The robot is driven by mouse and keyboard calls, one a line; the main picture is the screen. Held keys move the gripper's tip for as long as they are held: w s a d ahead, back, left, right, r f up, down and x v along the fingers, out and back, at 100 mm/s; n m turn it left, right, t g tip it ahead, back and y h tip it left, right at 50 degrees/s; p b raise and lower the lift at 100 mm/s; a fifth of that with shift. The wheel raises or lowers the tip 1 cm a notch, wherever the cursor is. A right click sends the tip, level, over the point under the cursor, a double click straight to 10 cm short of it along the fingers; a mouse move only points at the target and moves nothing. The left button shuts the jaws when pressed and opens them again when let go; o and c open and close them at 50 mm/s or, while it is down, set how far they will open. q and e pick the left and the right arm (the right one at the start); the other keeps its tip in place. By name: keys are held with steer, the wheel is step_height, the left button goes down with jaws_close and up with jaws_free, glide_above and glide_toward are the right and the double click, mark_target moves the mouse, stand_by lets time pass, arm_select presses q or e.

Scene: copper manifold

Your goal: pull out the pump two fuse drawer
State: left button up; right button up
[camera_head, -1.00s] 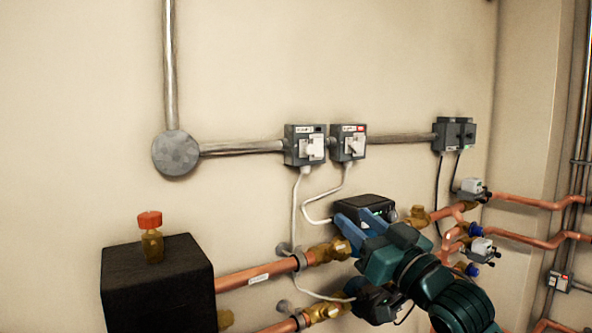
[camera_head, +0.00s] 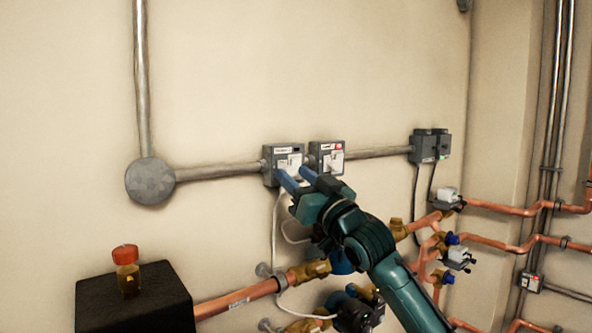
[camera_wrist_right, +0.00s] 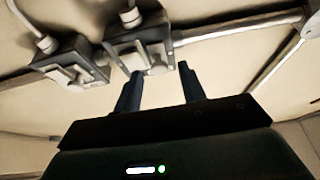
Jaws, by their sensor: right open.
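Two grey fuse boxes with white drawer fronts hang side by side on the wall, a left box (camera_head: 270,164) and a right box (camera_head: 316,151). Their labels are too small to read, so I cannot tell which is pump two. My right gripper (camera_head: 294,175) is open and empty, with its fingers up at the lower edge of the left box, partly covering it. In the right wrist view, which looks upside down, the fingers (camera_wrist_right: 160,72) are beside that nearer box (camera_wrist_right: 122,48); the other box (camera_wrist_right: 70,65) is left of them. I see no contact. My left gripper is not in view.
A grey conduit (camera_head: 218,172) runs from a round junction box (camera_head: 150,181) to the boxes. Pale cables (camera_head: 275,235) hang below. Copper pipes (camera_head: 235,300) with brass valves cross underneath. A dark switch unit (camera_head: 430,146) is at the right.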

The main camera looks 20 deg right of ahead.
steer(key=shift+w+a+r, duration=0.1)
steer(key=shift+w, duration=0.15)
steer(key=shift+c, duration=0.5)
jaws_close()
